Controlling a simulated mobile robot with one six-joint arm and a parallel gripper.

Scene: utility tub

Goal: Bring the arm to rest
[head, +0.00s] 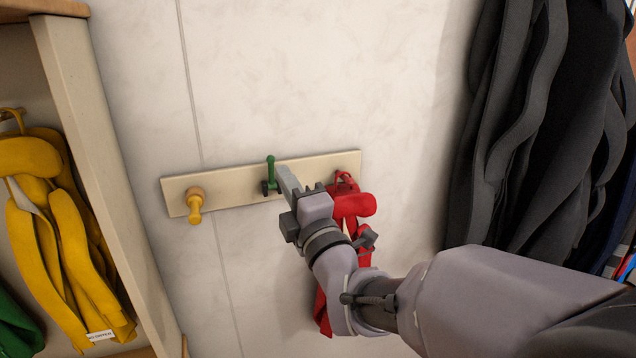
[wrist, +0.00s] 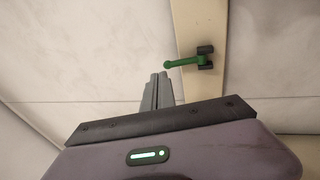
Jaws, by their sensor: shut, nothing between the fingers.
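My gripper (head: 283,171) reaches toward the hook rail on the wall, its grey fingers shut together and empty. In the wrist view the closed fingers (wrist: 158,80) point up the picture. The green hook (head: 270,172) is on the middle of the rail, just left of my fingertips in the head view. In the wrist view the green hook (wrist: 183,62) shows above and right of the fingertips, with a gap between them and dark pieces at its base. Nothing hangs on it. I cannot tell how far the fingertips are from the wall.
The pale rail (head: 230,185) also bears an empty yellow hook (head: 195,204) and a red hook with a red garment (head: 352,205), partly behind my arm. Dark garments (head: 535,120) hang at right. A shelf unit (head: 95,150) with yellow garments (head: 60,230) stands at left.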

